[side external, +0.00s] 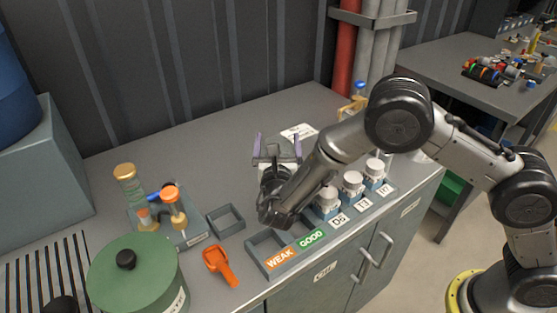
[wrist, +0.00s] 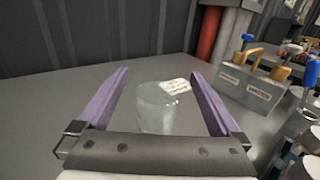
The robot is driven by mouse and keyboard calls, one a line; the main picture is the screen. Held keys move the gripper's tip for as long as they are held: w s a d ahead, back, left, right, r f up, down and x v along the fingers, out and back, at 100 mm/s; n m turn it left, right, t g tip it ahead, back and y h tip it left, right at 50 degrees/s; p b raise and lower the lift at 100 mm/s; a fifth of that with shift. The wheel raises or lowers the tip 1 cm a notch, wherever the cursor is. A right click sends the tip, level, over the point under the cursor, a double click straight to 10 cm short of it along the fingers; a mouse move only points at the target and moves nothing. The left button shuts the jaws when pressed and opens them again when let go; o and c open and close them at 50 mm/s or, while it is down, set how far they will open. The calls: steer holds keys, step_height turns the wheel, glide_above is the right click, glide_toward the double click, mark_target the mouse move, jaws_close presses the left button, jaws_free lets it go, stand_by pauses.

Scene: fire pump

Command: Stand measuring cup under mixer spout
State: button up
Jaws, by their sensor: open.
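A clear measuring cup (wrist: 155,112) stands on the grey bench between the two purple fingers of my gripper (wrist: 158,88), with a visible gap on both sides. In the side view my gripper (side external: 277,146) is low over the bench, and the faint cup (side external: 281,156) is partly hidden behind it. A fixture with gold and orange caps and a blue part (side external: 165,212) stands at the left. Another grey unit with yellow handles (wrist: 262,80) stands at the back right. I cannot tell which one carries the mixer spout.
A small empty square frame (side external: 226,220) lies beside the capped fixture. An orange scoop (side external: 220,265), a green drum (side external: 135,275) and a WEAK/GOOD tray (side external: 285,258) are near the front. White-capped bottles (side external: 351,184) stand right of my gripper. A white card (side external: 299,131) lies behind the cup.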

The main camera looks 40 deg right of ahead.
step_height(320, 180, down, 7)
steer(key=shift+d+r, duration=0.1)
steer(key=shift+r, duration=0.1)
steer(key=shift+x, duration=3.75)
steer(key=shift+c, duration=0.2)
steer(key=c, duration=1.2)
steer(key=shift+r, duration=0.1)
